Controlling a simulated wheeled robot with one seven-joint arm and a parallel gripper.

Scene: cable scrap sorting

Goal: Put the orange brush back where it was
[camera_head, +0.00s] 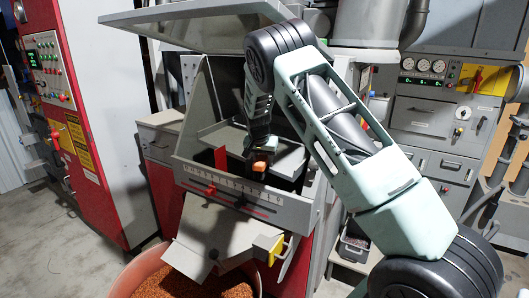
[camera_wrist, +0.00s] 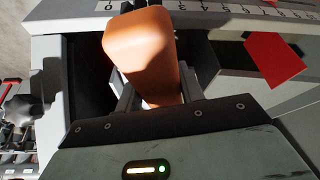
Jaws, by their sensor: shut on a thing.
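The orange brush (camera_wrist: 146,48) shows large in the wrist view, between my gripper's fingers (camera_wrist: 150,92). Only its orange part shows clearly; the rest is hidden below the gripper. In the head view the orange brush (camera_head: 260,167) is a small orange end at the tip of my gripper (camera_head: 258,150). My gripper is shut on it and points down into the open grey hopper of the machine (camera_head: 300,208). I cannot tell whether the brush touches the machine.
A numbered scale (camera_head: 235,187) with red pointers runs along the machine's front edge. A red plate (camera_head: 221,158) stands left of my gripper in the head view. A raised grey lid (camera_head: 200,22) hangs above. A red tub (camera_head: 135,277) of granules stands below the chute (camera_head: 210,240).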

